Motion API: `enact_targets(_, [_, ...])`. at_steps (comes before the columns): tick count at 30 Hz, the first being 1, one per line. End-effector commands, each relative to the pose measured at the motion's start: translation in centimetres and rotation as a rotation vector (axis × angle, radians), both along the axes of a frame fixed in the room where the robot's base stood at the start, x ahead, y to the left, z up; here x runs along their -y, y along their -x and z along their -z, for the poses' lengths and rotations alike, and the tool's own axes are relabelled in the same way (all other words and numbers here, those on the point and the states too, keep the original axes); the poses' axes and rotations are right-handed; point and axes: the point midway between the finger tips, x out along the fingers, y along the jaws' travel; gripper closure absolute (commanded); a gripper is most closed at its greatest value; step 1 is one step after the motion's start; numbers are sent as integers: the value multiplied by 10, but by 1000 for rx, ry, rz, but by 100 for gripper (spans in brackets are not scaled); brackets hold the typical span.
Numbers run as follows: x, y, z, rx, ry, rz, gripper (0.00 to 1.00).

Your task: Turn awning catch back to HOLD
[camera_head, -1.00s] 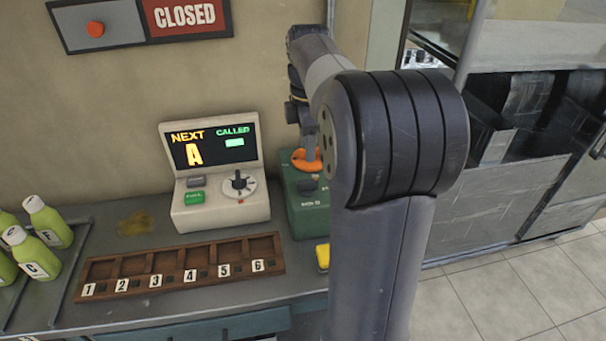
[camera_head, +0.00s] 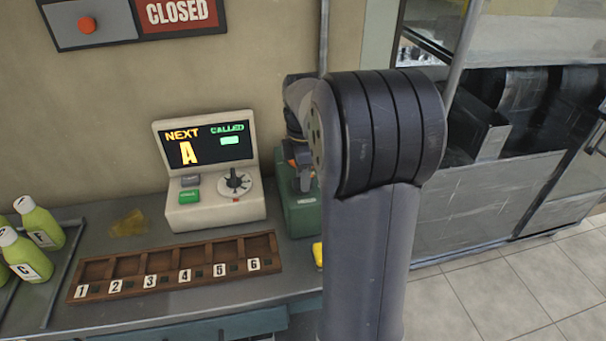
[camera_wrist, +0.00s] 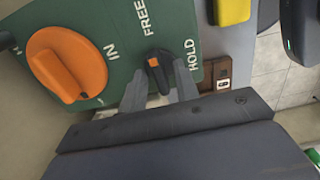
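The green control box (camera_head: 302,219) stands right of the screen unit in the head view, partly hidden by my arm. In the wrist view, the green panel (camera_wrist: 112,110) carries the words IN, FREE and HOLD. The small black catch (camera_wrist: 160,78) has an orange mark at its upper end, which points up toward FREE; HOLD lies to its right. My gripper (camera_wrist: 160,70) is open, with one grey finger on each side of the catch. Whether the fingers touch it I cannot tell. A big orange knob (camera_wrist: 68,65) is left of the catch.
A screen unit (camera_head: 215,200) with a dial stands left of the box. A numbered wooden rack (camera_head: 175,268) lies in front, with green bottles (camera_head: 30,262) at far left. A yellow block (camera_wrist: 233,10) is close to the green panel. Open floor lies to the right.

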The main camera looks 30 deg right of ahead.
Motion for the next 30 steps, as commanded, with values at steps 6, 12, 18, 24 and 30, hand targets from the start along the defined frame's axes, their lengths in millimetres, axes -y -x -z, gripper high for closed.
enact_targets(6, [0, 0, 0, 0, 0, 0, 88])
enact_targets(12, [0, 0, 0, 0, 0, 0, 100])
enact_targets(18, [0, 0, -1, 0, 0, 3, 100])
enact_targets(24, [0, 0, -2, -2, -1, 46, 100])
enact_targets(30, [0, 0, -3, -2, -1, 161, 100])
